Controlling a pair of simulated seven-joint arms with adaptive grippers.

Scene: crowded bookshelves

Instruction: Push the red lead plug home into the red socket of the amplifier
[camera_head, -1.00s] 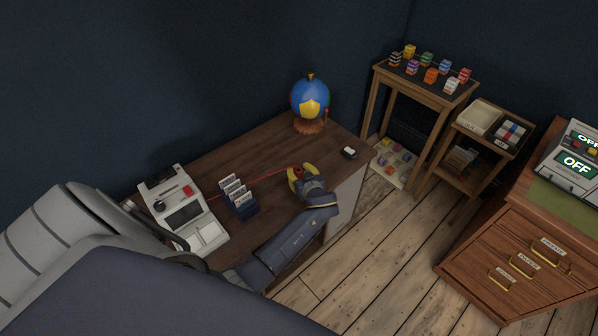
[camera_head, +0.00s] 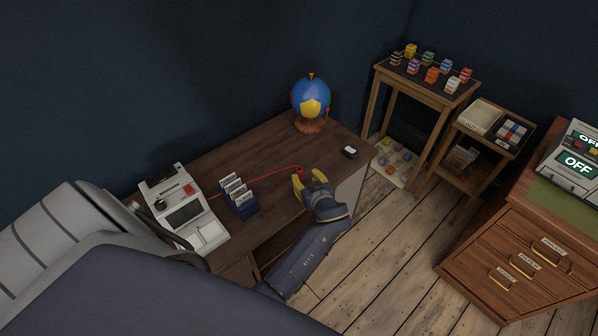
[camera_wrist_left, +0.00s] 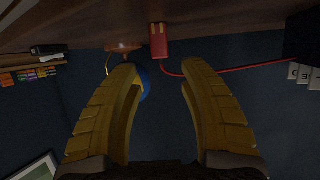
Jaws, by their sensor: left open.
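The red lead plug (camera_head: 299,169), red with a yellow part in the wrist view (camera_wrist_left: 158,42), rests on the brown desk (camera_head: 268,133). Its red lead (camera_head: 262,178) runs left behind a card rack towards a white device (camera_head: 185,210) with a red part. My left gripper (camera_head: 309,176) is open at the desk's front edge, with the plug just beyond its yellow fingertips. In the left wrist view, nothing is gripped between the fingers (camera_wrist_left: 158,68). I cannot make out the red socket or tell for sure which device is the amplifier. My right gripper is not seen.
The card rack (camera_head: 239,198) stands between the white device and the plug. A device with OFF displays (camera_head: 573,164) sits on drawers at right.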

